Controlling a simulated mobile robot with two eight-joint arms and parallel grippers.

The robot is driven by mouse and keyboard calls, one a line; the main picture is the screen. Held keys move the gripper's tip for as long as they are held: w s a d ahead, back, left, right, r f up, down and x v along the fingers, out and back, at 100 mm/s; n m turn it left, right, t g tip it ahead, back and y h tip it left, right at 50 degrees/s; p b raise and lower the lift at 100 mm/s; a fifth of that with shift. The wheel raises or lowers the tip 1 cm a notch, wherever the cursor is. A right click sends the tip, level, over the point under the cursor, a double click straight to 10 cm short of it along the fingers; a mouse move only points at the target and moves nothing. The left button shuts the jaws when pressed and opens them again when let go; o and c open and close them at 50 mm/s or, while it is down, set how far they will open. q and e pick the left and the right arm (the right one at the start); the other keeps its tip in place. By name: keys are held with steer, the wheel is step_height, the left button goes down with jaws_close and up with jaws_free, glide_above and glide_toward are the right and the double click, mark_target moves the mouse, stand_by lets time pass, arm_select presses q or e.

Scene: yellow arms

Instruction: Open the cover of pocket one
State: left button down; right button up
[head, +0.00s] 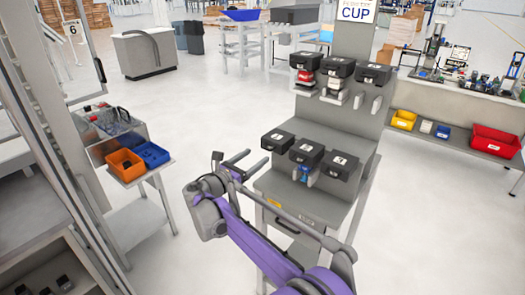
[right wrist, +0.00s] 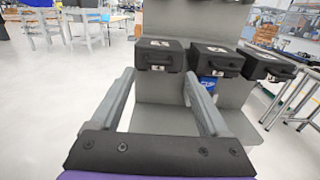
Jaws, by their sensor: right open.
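Two rows of black boxes with white labels are mounted on a grey stand. The lower row has a left box (head: 277,140), a middle box (head: 306,152) and a right box (head: 340,165); the upper row has several more, starting with a left one (head: 306,61). All their lids look shut. The label numbers are too small to read surely, so I cannot tell which is pocket one. My right gripper (head: 258,157) is open and empty, left of the lower row. In the right wrist view the lower left box (right wrist: 160,54) shows beyond and between the fingers. My left gripper is out of view.
A grey cabinet shelf (head: 300,195) juts out below the lower row, close to my purple right arm. A red bin (head: 495,141) sits on the right bench. Floor between is clear.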

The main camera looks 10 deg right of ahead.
mark_target(275, 143)
steer(key=x, duration=0.5)
jaws_close()
stand_by(0.4)
